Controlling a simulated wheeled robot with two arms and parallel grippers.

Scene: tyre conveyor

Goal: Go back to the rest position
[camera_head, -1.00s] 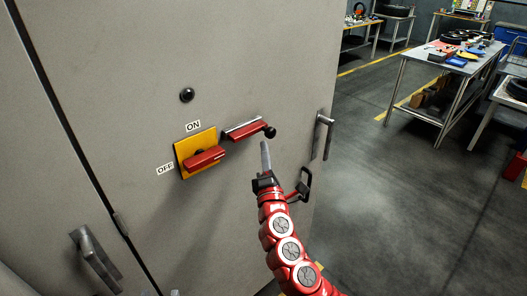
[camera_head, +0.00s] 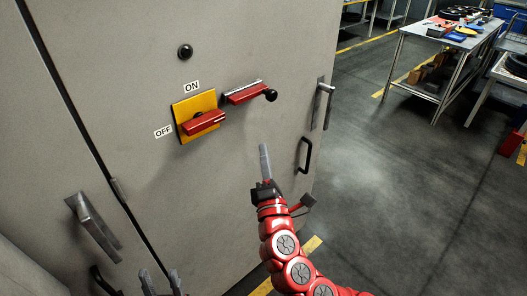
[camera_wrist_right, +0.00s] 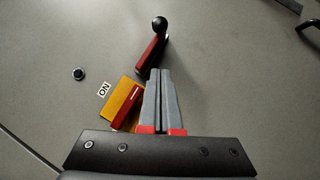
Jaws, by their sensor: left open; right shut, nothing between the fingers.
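My right gripper (camera_head: 264,152) is in front of the grey cabinet (camera_head: 225,190), below the red lever (camera_head: 246,94) with a black ball end. It is shut and empty; its fingers also show pressed together in the right wrist view (camera_wrist_right: 160,75). There, the lever (camera_wrist_right: 152,52) lies beyond the fingertips. A red switch handle (camera_head: 205,122) sits on a yellow plate (camera_head: 193,104), with ON above and OFF at its left.
Cabinet door handles stick out at the left (camera_head: 92,228) and right (camera_head: 322,105), with a black handle (camera_head: 306,155) lower down. A metal table (camera_head: 445,40) with tools stands at the upper right. The floor (camera_head: 390,185) between is clear.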

